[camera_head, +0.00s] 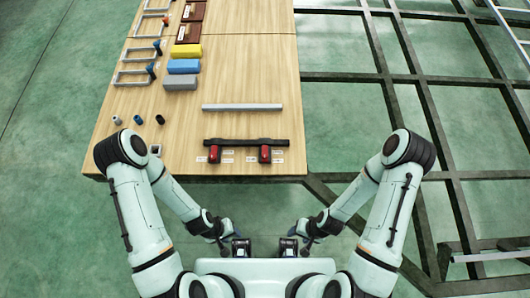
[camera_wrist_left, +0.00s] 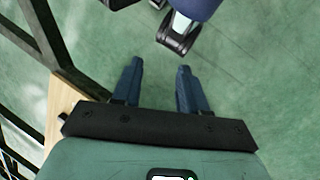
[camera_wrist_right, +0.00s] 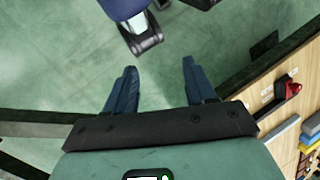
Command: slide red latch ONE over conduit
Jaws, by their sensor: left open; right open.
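Two red latches stand near the front edge of the wooden table, a left one (camera_head: 214,155) and a right one (camera_head: 265,154). Both are at a long black bar (camera_head: 240,142), with small white labels around them. The labels are too small to read, so I cannot tell which latch is ONE. A red part (camera_wrist_right: 292,88) also shows at the right of the right wrist view. My left gripper (camera_wrist_left: 159,72) and right gripper (camera_wrist_right: 159,72) are open and empty, with blue fingers apart over the green floor. In the head view both are low, short of the table.
A grey bar (camera_head: 242,107) lies behind the latches. Yellow (camera_head: 186,51), blue (camera_head: 184,66) and grey (camera_head: 181,83) blocks, and several grey frames, are at the table's left. Small cylinders lie at front left. A dark metal chassis frame (camera_head: 437,137) spans the right.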

